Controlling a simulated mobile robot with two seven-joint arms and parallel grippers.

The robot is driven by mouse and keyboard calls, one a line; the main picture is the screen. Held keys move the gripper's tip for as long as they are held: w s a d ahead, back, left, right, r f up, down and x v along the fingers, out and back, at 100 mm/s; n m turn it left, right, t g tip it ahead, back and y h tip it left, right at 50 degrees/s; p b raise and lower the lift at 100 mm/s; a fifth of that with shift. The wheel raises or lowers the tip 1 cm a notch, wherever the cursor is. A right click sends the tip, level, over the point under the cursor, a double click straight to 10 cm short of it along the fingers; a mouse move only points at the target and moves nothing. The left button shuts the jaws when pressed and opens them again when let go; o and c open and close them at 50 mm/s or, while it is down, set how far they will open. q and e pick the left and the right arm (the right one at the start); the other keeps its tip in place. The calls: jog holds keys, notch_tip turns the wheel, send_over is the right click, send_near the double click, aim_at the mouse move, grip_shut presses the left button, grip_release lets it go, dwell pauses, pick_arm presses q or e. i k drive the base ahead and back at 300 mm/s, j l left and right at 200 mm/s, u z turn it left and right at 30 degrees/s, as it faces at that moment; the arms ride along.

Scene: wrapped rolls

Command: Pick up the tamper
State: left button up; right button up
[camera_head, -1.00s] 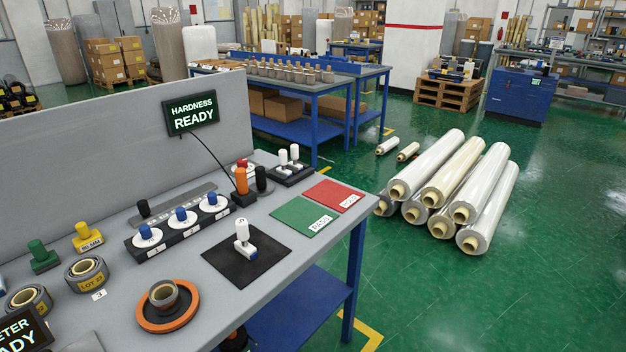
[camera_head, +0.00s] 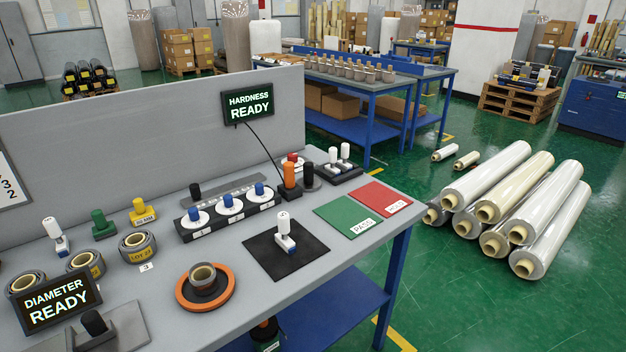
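No tool is labelled as a tamper, and I cannot tell for sure which one it is. A white-handled tool (camera_head: 284,231) with a blue-and-white base stands upright on a black mat (camera_head: 266,262) near the table's front edge. A similar white-handled tool (camera_head: 54,234) stands at the left. A green-handled block (camera_head: 103,225) and a yellow-handled block (camera_head: 142,212) stand behind the small rolls. A black-knobbed piece (camera_head: 94,323) is at the bottom left. Neither of my grippers is in view.
The grey table (camera_head: 330,262) also bears an orange ring (camera_head: 183,296) around a small roll, a rack of blue-knobbed discs (camera_head: 229,220), green (camera_head: 348,222) and red (camera_head: 376,195) pads, and a DIAMETER READY sign (camera_head: 56,303). Large wrapped rolls (camera_head: 548,226) lie on the floor at right.

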aim_at(310, 183)
jog(key=l+u, duration=0.1)
jog(key=u, duration=0.6)
jog(key=l+u, duration=0.35)
jog(key=i+l+u, duration=0.1)
jog(key=l+u, duration=0.4)
jog(key=l, duration=0.35)
jog(key=k+l+u, duration=0.15)
jog(key=l, duration=0.25)
jog(key=i, duration=0.05)
